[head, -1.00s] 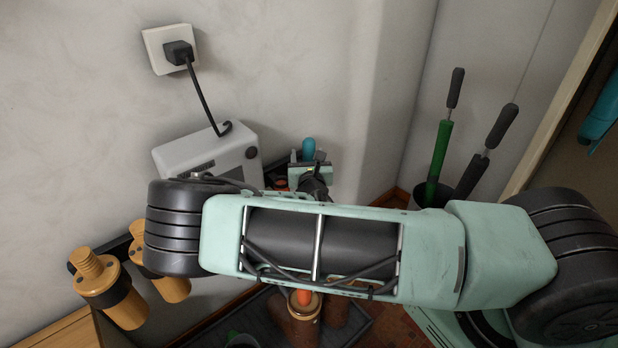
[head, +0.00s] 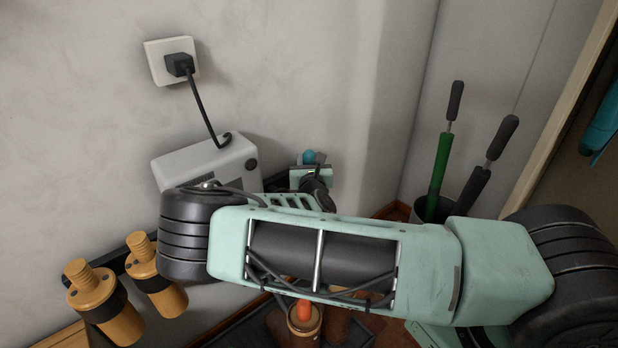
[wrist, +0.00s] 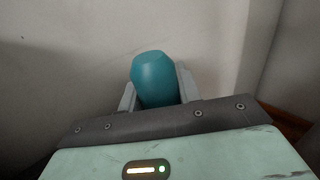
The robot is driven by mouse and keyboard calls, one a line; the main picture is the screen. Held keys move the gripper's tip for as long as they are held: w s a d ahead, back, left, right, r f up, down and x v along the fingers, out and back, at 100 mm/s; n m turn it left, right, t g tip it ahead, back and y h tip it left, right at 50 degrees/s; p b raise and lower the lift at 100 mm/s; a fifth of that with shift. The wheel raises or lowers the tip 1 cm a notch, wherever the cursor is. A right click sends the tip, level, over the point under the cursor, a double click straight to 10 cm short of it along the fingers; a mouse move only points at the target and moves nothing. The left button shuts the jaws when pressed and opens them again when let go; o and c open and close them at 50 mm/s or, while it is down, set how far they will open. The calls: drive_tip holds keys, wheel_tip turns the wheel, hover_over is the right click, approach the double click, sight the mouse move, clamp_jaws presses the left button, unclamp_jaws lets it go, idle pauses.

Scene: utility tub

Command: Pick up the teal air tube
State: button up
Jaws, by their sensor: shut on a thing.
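The teal air tube (wrist: 154,78) stands between the two grey fingers of my gripper (wrist: 157,90) in the wrist view, and the fingers are shut on it. Its rounded end points away from the gripper, toward the pale wall. In the head view only a small teal end of the tube (head: 309,157) shows above my gripper (head: 310,172), near the wall. The rest of the tube is hidden behind my gripper and arm.
A white box (head: 205,164) with a cord to a wall socket (head: 172,62) is left of my gripper. Orange-yellow cylinders (head: 98,300) hang at lower left. A dark bin (head: 432,209) holds a green-shafted tool (head: 440,165) and a dark-handled tool (head: 487,160) at right. An orange-topped brown object (head: 304,318) is below my arm.

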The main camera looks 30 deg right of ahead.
drive_tip(key=shift+r, duration=0.1)
wheel_tip(320, 180, up, 28)
drive_tip(key=p, duration=0.7)
drive_tip(key=shift+p, duration=0.3)
